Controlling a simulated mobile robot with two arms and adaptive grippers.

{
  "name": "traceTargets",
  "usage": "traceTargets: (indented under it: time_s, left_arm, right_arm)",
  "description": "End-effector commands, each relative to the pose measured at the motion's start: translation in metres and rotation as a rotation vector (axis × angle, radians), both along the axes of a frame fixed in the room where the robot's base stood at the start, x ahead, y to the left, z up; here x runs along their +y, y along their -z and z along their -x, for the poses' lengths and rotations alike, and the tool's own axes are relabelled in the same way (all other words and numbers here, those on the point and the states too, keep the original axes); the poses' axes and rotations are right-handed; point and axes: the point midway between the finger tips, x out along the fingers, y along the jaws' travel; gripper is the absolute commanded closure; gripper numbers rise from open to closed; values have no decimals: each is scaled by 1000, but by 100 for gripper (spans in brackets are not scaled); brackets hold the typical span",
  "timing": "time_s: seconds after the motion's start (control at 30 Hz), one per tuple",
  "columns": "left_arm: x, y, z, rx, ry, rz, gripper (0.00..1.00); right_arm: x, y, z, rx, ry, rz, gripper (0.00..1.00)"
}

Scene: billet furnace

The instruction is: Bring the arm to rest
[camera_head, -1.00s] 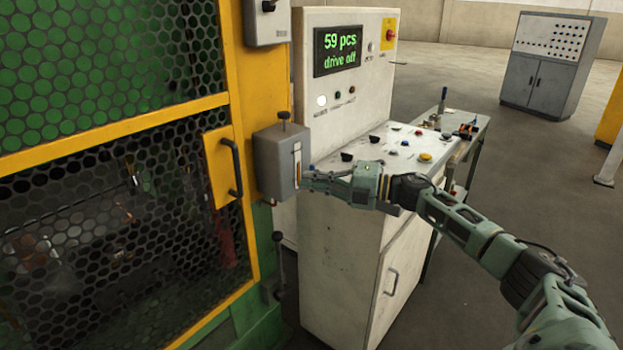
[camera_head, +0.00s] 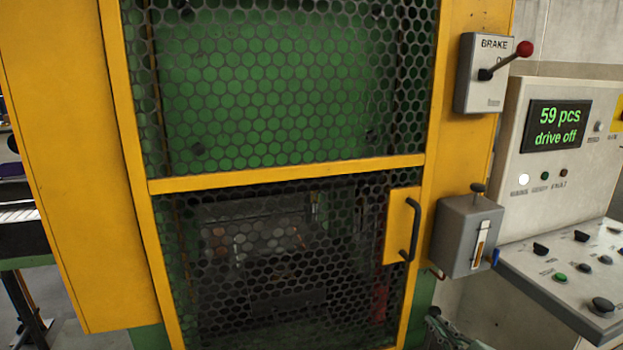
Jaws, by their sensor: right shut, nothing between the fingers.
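Only a small part of my right gripper (camera_head: 436,318) shows, low in the head view at the bottom edge. It is shut and empty, below the grey box (camera_head: 458,238) with a black knob and a sight glass, and apart from it. The rest of my right arm is almost wholly out of the picture. My left gripper is not in view.
A yellow-framed mesh guard door (camera_head: 290,172) with a black handle (camera_head: 411,230) fills the middle and looks shut. A brake box (camera_head: 486,85) with a red-knobbed lever sits upper right. The control console (camera_head: 545,270) at right reads "59 pcs drive off" on its screen (camera_head: 556,126).

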Motion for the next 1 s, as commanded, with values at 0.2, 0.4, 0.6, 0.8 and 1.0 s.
traceTargets:
  time_s: [0.2,0.4,0.6,0.8,1.0]
  left_arm:
    - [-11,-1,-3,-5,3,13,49]
    - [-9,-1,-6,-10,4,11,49]
    - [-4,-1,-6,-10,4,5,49]
    - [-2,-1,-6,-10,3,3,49]
    - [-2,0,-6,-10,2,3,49]
  right_arm:
    - [33,79,87,348,250,-244,100]
    - [55,127,189,686,438,-396,100]
    - [71,143,263,911,542,-471,100]
    - [85,146,324,1089,613,-519,100]
    - [93,160,356,1201,654,-535,100]
